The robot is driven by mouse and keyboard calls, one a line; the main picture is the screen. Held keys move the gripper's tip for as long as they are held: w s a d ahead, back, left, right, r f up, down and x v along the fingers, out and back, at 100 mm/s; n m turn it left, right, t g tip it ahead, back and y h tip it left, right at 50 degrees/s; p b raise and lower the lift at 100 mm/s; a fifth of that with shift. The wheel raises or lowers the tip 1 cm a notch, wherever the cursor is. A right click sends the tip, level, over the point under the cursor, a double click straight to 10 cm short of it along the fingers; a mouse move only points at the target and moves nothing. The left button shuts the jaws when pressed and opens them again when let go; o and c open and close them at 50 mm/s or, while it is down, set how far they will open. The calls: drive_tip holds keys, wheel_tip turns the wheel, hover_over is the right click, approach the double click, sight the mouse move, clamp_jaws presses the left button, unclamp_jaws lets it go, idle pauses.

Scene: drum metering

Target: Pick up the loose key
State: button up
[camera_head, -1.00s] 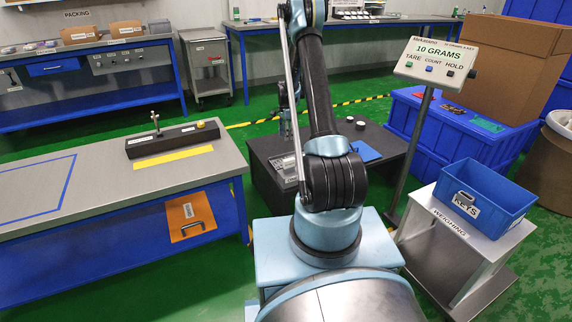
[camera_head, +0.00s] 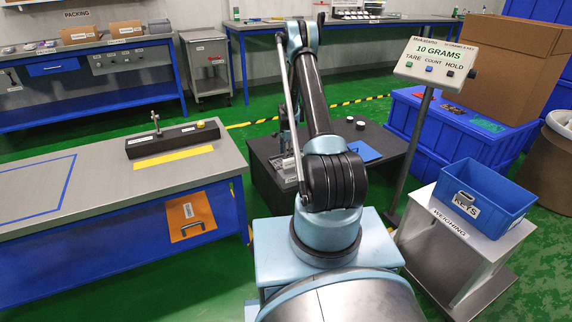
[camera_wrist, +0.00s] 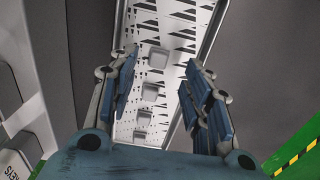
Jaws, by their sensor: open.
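In the wrist view my gripper (camera_wrist: 160,60) is open, with blue-padded fingers on both sides of a pale metal strip (camera_wrist: 172,25) that has dark triangular marks. Several small light grey blocks, one of them a squarish block (camera_wrist: 158,58) between the fingertips, sit in a row along the strip. They look like keys, but I cannot tell which one is loose. Nothing is visibly held. In the head view a metallic piece (camera_head: 284,167) lies on the dark table (camera_head: 268,190), partly behind my arm. My gripper is mostly hidden there.
A blue bin labelled KEYS (camera_head: 508,205) stands on the white weighing stand (camera_head: 421,222) at right. A display post (camera_head: 436,62) reads 10 GRAMS. A blue sheet (camera_head: 364,151) lies on the dark table. A steel bench (camera_head: 60,215) is at left.

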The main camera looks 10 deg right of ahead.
wheel_tip(320, 180, down, 4)
drive_tip(key=shift+s+f, duration=0.1)
drive_tip(key=c, duration=0.8)
drive_tip(key=shift+r, duration=0.2)
wheel_tip(320, 180, up, 9)
drive_tip(key=s+d+r, duration=0.5)
drive_tip(key=s+d, duration=0.6)
drive_tip(key=d, duration=0.1)
drive_tip(key=s+d+r, duration=0.5)
drive_tip(key=s+d, duration=0.5)
drive_tip(key=d, duration=0.2)
drive_tip(key=s+d+r, duration=0.4)
drive_tip(key=s+d, duration=0.7)
drive_tip(key=d, duration=0.2)
drive_tip(key=s+d+r, duration=0.3)
drive_tip(key=s+d, duration=1.3)
drive_tip(key=d, duration=0.1)
drive_tip(key=s+d+r, duration=0.3)
drive_tip(key=s+d, duration=1.2)
drive_tip(key=d, duration=0.3)
drive_tip(key=shift+s+d, duration=0.25)
drive_tip(key=shift+s, duration=0.1)
